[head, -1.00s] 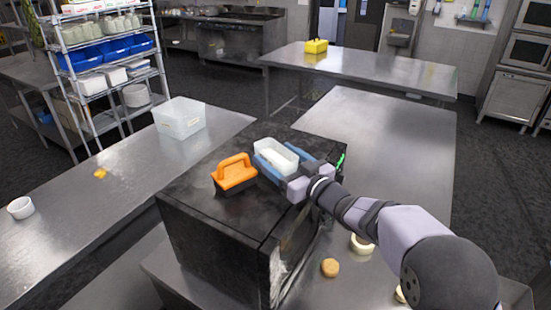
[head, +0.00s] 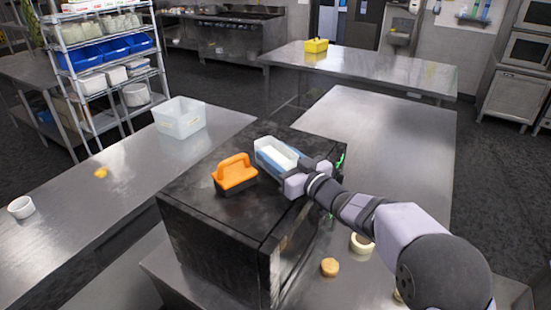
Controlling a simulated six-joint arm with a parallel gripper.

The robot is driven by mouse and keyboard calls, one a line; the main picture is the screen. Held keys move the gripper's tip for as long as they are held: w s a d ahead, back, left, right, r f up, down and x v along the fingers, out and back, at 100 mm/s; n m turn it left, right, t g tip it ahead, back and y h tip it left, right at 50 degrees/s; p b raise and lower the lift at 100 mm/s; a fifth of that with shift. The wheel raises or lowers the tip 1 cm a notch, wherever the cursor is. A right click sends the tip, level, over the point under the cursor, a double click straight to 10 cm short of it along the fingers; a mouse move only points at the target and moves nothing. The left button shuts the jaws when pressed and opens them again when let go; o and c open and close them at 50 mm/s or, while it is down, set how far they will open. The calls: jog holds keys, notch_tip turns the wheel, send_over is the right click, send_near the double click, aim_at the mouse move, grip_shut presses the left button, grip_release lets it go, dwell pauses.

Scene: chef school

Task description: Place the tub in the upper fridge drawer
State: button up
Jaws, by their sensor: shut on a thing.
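The tub (head: 270,152) is a small pale, open-topped container with something white inside. It is at or just above the top of the black fridge box (head: 215,262); I cannot tell whether it touches. My gripper (head: 285,166) is shut on the near right side of the tub, with blue showing along that side. The fingertips are hard to make out. The fridge's opening is on its right side, partly behind my arm. Its drawers cannot be made out from here.
An orange-handled tool (head: 235,175) sits on the fridge top, left of the tub. A clear bin (head: 180,118) stands on the left counter. A tan round item (head: 329,267) and a pale ring (head: 362,244) lie on the table right of the fridge.

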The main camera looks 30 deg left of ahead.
aim_at(275, 157)
notch_tip(275, 157, up, 10)
jog(key=b, duration=0.1)
jog(key=w+d+f+p, duration=0.1)
jog(key=d+f+p, duration=0.35)
jog(key=d, duration=0.75)
jog(key=w+d+f+p, duration=0.1)
jog(key=d+f+p, duration=0.35)
jog(key=d, duration=0.75)
jog(key=s+d+f+b, duration=0.3)
jog(key=d+f+b, duration=0.2)
jog(key=d+f, duration=1.1)
jog(key=s+d+f+m+t+b, duration=0.1)
jog(key=s+d+f, duration=0.2)
jog(key=s+f, duration=0.1)
jog(key=s+d+f+t+h+b, duration=0.1)
jog(key=s+d+f+b, duration=0.1)
jog(key=s+d+f, duration=0.1)
jog(key=s+d+f+m+t+b, duration=0.1)
jog(key=s+d+f, duration=0.3)
jog(key=f, duration=0.3)
jog(key=shift+s+m+t+h, duration=0.3)
jog(key=shift+s+h, duration=0.1)
jog(key=shift+w, duration=0.1)
